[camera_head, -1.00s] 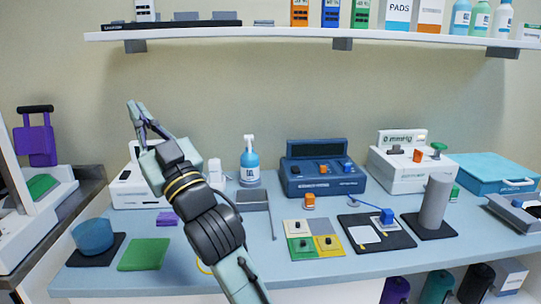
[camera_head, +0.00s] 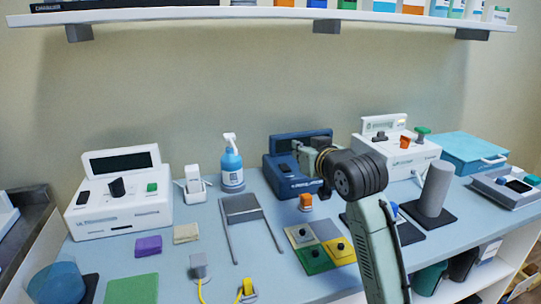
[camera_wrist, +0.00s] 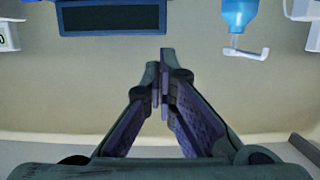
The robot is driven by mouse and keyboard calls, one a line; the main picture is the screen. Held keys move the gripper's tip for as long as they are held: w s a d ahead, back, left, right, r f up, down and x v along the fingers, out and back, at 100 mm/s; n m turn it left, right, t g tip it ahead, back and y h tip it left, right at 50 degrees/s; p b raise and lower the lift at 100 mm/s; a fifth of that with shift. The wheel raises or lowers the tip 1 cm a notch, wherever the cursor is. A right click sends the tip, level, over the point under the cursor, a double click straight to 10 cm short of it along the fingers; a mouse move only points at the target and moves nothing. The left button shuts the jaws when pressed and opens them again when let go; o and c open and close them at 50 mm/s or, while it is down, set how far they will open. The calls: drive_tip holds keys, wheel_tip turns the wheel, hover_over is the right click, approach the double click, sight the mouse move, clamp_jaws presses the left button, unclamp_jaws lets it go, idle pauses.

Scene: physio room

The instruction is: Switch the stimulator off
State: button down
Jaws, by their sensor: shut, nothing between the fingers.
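A blue console (camera_head: 290,178) with a dark display stands at the back middle. A white console (camera_head: 118,200) with a dark display, black switch, black knob and green button stands at the left. I cannot read which one is the stimulator. My gripper (camera_wrist: 163,75) is shut and empty. In the head view my arm reaches across the blue console and covers its right part and controls; the fingertips are not clear there. In the wrist view the scene is upside down, with the blue console's display (camera_wrist: 110,18) beyond the fingertips and apart from them.
A blue pump bottle (camera_head: 231,168) stands left of the blue console. A white gauge unit (camera_head: 400,155) and a grey cylinder (camera_head: 435,188) stand to its right. Coloured pads (camera_head: 313,258) lie in front. A shelf (camera_head: 270,18) runs above; the wall between is clear.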

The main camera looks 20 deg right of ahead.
drive_tip(key=shift+s+d, duration=0.15)
drive_tip(key=shift+d, duration=0.15)
drive_tip(key=p, duration=0.4)
hover_over(287, 168)
wheel_tip(287, 168, down, 2)
drive_tip(key=shift+f, duration=0.1)
wheel_tip(287, 168, down, 4)
drive_tip(key=shift+d+r+p, duration=0.1)
drive_tip(key=shift+r+p, duration=0.15)
drive_tip(key=shift+p, duration=0.2)
drive_tip(key=shift+f, duration=0.4)
